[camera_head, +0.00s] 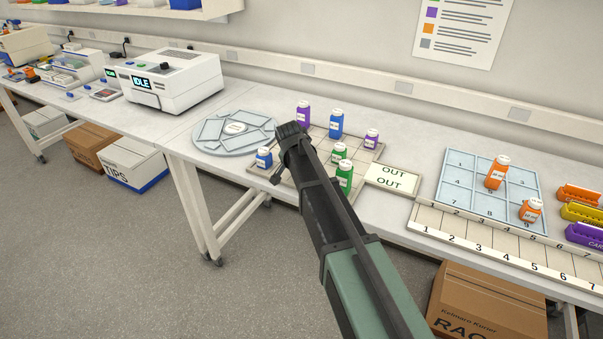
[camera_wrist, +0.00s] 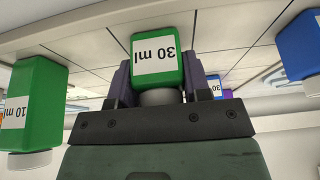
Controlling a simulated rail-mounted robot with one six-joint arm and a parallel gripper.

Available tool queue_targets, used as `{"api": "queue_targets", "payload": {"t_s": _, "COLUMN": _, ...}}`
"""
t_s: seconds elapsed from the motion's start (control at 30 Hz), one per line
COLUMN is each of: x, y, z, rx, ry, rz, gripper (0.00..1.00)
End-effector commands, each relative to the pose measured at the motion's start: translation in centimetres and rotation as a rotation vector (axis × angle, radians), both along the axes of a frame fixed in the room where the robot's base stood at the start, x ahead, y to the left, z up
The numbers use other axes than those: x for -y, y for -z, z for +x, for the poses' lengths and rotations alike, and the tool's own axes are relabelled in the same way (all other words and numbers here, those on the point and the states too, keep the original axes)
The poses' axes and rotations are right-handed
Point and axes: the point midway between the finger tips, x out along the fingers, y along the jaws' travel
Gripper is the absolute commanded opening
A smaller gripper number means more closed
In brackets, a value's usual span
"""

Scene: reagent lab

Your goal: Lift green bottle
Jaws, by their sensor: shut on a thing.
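In the wrist view, a green bottle (camera_wrist: 158,60) labelled 30 ml sits between the two fingers of my gripper (camera_wrist: 158,78), which is shut on it. The view is upside down, so its pale cap points down in the picture. I cannot tell whether its base touches the surface. Another green bottle (camera_wrist: 35,100), labelled 10 ml, stands apart at the left. In the head view, two green bottles (camera_head: 339,152) (camera_head: 345,176) show right of my arm. My arm hides the fingers there, and I cannot tell which bottle is held.
A gridded mat (camera_head: 375,155) carries blue (camera_head: 336,123), purple (camera_head: 303,114) and small blue bottles (camera_head: 264,158) close around my arm. A round grey rack (camera_head: 207,147) stands left. A numbered blue tray (camera_head: 456,190) with orange bottles (camera_head: 497,173) is right, beside the OUT card (camera_head: 391,178).

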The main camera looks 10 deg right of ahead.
Motion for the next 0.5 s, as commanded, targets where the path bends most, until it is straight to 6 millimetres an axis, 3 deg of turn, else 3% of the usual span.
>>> {"api": "queue_targets", "payload": {"t_s": 0.27, "x": 0.0, "y": -1.0, "z": 0.0, "rx": 0.000, "ry": 0.000, "rz": 0.000, "gripper": 0.21}}
{"api": "queue_targets", "payload": {"t_s": 0.37, "x": 0.0, "y": -2.2, "z": 0.0, "rx": 0.000, "ry": 0.000, "rz": 0.000, "gripper": 0.21}}
{"api": "queue_targets", "payload": {"t_s": 0.5, "x": 0.0, "y": -5.5, "z": 0.0, "rx": 0.000, "ry": 0.000, "rz": 0.000, "gripper": 0.21}}
